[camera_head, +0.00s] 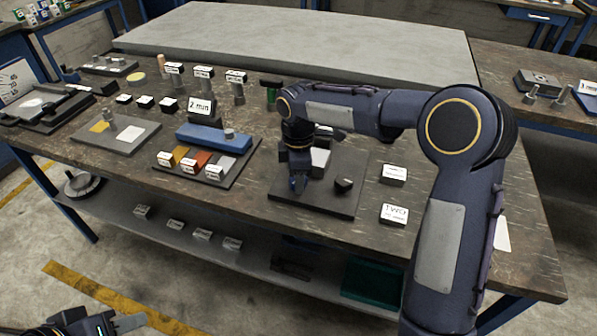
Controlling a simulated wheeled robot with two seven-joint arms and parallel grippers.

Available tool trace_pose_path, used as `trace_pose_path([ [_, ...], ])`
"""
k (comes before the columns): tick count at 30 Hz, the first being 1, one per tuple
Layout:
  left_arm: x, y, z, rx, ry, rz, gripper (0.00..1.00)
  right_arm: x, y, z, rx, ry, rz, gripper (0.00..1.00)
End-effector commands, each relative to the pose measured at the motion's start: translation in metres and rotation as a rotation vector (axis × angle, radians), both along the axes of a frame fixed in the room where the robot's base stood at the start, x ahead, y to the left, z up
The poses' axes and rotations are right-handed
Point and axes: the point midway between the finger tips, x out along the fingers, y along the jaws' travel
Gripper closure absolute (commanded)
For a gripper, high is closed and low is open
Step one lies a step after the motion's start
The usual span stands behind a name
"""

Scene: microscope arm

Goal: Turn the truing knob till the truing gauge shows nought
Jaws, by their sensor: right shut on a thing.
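My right gripper (298,185) points down over the front left part of a dark plate (325,203) on the workbench. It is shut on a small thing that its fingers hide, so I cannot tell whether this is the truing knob. A pale block (320,160) stands on the plate just behind the gripper, and a small dark block (343,185) sits to its right. No gauge reading is legible there. My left gripper (105,322) is at the bottom left edge, in front of the bench and away from it, partly cut off; its jaw opening is unclear.
Labelled white blocks (393,174) stand right of the plate. A tray with coloured pieces (207,166) and a blue block (213,138) lie to its left. The bench's front right is mostly clear.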

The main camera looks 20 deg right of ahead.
Motion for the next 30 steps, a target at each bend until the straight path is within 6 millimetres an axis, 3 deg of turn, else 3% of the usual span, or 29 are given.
trace_pose_path([
  [30,0.0,0.0,0.028,0.0,0.0,0.0,0.64,0.001,0.001,0.001,0.002,-0.003,-0.957,0.83],
])
